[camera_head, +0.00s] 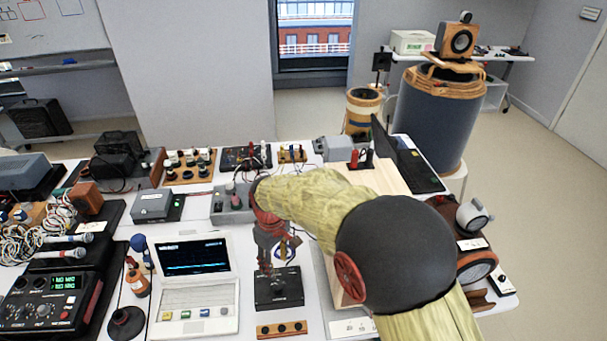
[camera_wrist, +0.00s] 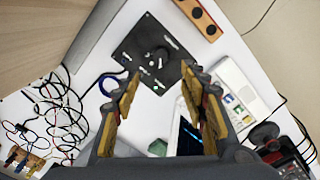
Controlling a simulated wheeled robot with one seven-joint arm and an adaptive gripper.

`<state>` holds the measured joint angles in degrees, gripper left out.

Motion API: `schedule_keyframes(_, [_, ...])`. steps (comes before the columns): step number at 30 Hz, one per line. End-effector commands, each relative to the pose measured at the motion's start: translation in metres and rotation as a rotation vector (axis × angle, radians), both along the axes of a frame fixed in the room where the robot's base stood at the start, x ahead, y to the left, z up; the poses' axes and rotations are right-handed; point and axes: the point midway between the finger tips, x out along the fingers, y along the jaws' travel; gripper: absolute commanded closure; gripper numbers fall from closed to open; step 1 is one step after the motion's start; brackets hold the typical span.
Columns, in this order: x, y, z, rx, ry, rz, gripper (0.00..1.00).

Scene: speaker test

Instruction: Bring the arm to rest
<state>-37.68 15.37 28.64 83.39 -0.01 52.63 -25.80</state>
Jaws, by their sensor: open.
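My arm reaches over the table from the lower right in the head view. My gripper (camera_head: 268,262) points down above the table, close behind the black box with a dial (camera_head: 279,291). In the wrist view my gripper (camera_wrist: 162,100) has its two fingers spread wide with nothing between them. The black box (camera_wrist: 150,48) shows beyond the fingertips there. Whether the fingertips touch anything is not clear, but they look apart from the box.
An open white laptop (camera_head: 195,295) stands left of my gripper. A wooden box (camera_head: 348,268) is right of it. Wires (camera_wrist: 55,115) lie loose on the table (camera_wrist: 135,110). Several devices crowd the back and left. A large blue drum (camera_head: 437,118) stands behind at the right.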

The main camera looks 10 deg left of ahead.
Motion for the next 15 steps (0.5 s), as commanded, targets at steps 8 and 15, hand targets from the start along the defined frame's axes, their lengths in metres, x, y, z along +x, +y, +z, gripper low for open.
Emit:
schedule_keyframes(8, [-0.010,-0.008,-0.010,-0.017,0.020,-0.093,0.57])
schedule_keyframes(15, [-0.055,-0.056,0.006,-0.048,0.051,-0.247,0.57])
